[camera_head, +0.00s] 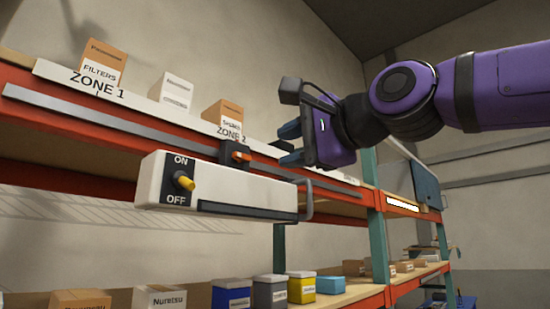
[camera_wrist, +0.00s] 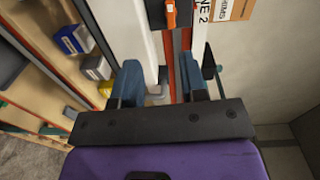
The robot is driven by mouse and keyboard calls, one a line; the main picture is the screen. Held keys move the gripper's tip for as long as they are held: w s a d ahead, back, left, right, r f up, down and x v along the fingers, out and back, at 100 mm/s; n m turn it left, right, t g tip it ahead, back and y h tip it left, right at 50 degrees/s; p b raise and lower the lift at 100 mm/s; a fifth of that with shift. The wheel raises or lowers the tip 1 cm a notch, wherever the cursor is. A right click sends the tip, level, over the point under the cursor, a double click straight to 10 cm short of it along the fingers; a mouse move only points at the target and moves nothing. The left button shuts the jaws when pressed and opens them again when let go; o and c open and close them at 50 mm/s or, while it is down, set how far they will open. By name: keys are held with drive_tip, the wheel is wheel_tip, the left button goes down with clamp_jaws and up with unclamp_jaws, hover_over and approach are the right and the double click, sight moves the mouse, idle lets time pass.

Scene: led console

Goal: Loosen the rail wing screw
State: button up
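The orange rail wing screw (camera_head: 238,156) sits on a black clamp (camera_head: 233,151) that joins the white console (camera_head: 225,190) to the grey metal rail (camera_head: 120,126). My gripper (camera_head: 290,145) is to the right of the screw, apart from it, with its two blue fingers pointing left toward it. The fingers are spread, with nothing held between them. In the wrist view, the screw (camera_wrist: 171,14) shows at the top edge, beyond the open fingertips (camera_wrist: 160,65) and roughly centred between them.
The console has a yellow ON/OFF switch (camera_head: 184,182) on its left and a grey handle (camera_head: 307,202) at its right end. Boxes (camera_head: 103,62) stand on the upper shelf behind the rail. Several small boxes (camera_head: 301,287) stand on the lower shelf.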

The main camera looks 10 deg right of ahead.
sight(244, 156)
drive_tip(key=x, duration=0.3)
drive_tip(key=r+x, duration=0.1)
drive_tip(key=x, duration=0.6)
drive_tip(key=shift+w+a+r, duration=0.2)
drive_tip(key=shift+a+r, duration=0.05)
drive_tip(key=shift+a, duration=0.05)
clamp_jaws()
